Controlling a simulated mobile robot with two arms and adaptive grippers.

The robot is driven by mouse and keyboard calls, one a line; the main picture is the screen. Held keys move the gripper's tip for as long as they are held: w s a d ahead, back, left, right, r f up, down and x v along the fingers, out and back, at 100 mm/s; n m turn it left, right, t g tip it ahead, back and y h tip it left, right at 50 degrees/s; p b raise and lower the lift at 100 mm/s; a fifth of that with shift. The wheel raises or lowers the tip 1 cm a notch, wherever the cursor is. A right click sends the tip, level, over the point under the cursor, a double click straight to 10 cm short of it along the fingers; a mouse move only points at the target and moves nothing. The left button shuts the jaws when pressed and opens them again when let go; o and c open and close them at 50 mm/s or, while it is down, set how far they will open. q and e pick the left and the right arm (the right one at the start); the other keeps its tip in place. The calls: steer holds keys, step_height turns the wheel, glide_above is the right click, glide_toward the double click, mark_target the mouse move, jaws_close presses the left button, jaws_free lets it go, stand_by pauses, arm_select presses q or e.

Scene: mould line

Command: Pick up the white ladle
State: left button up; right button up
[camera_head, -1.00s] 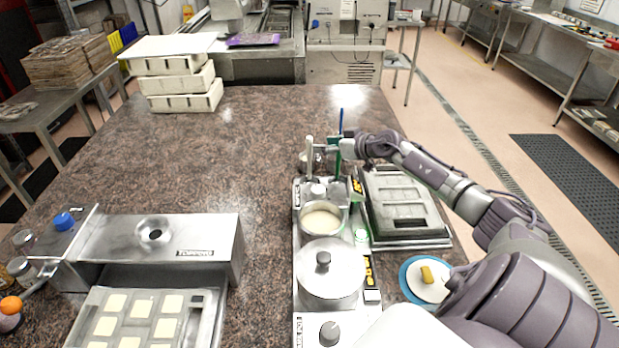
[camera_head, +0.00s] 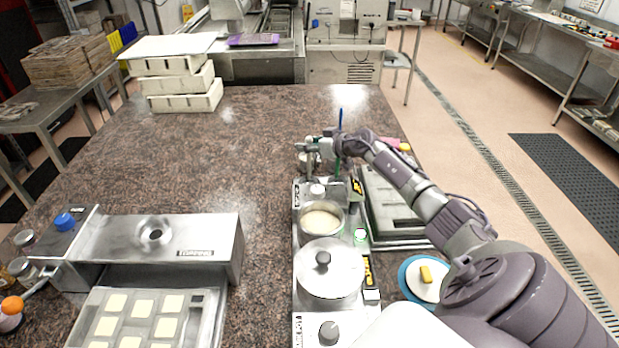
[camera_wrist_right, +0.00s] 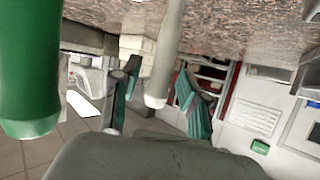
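The white ladle (camera_wrist_right: 165,55) shows in the right wrist view as a pale handle with a rounded end. In the head view it is mostly hidden by my right gripper (camera_head: 317,149), which is at the far end of the warmer. In the right wrist view the gripper's two fingers (camera_wrist_right: 158,98) stand apart, one on each side of the pale handle, with gaps visible. The gripper looks open, and I cannot tell whether it touches the handle. A green handle (camera_wrist_right: 30,75) is close by on the left of that view. My left gripper is not in view.
A pot of pale liquid (camera_head: 322,219) and a lidded pot (camera_head: 329,270) sit nearer on the warmer. A blue upright handle (camera_head: 340,118) rises beside the gripper. Moulds (camera_head: 398,205) lie to the right. The counter (camera_head: 205,160) to the left is clear.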

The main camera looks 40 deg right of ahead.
jaws_close()
